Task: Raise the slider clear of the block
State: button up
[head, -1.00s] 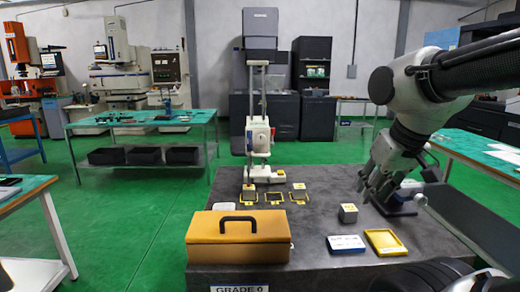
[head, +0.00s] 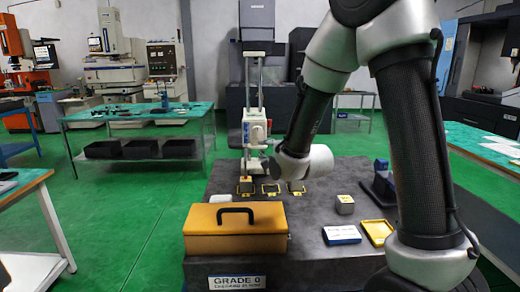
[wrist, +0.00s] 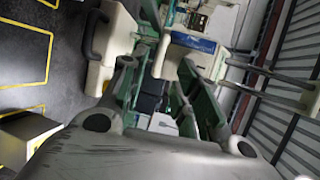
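The slider (head: 257,128) is a white unit on the twin-column height gauge, low on its columns. It also shows in the wrist view (wrist: 193,42), where the columns run to the right. The small block (head: 250,187) sits beneath it at the left yellow outline; I cannot tell whether the slider's tip touches it. My gripper (wrist: 158,85) shows its two fingers spread apart in the wrist view, pointing at the gauge. A pale curved part of the gauge appears between or just beyond the fingertips; contact is unclear. In the head view my wrist hides the fingers.
A yellow case (head: 237,242) with a black handle stands at the front of the granite table. A loose block (head: 345,205), a blue-and-white box (head: 342,235) and a yellow tray (head: 377,231) lie right. Another block (wrist: 28,140) shows low in the wrist view.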

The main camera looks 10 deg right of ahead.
aim_at(259, 148)
jog(key=x, duration=0.7)
grip_shut()
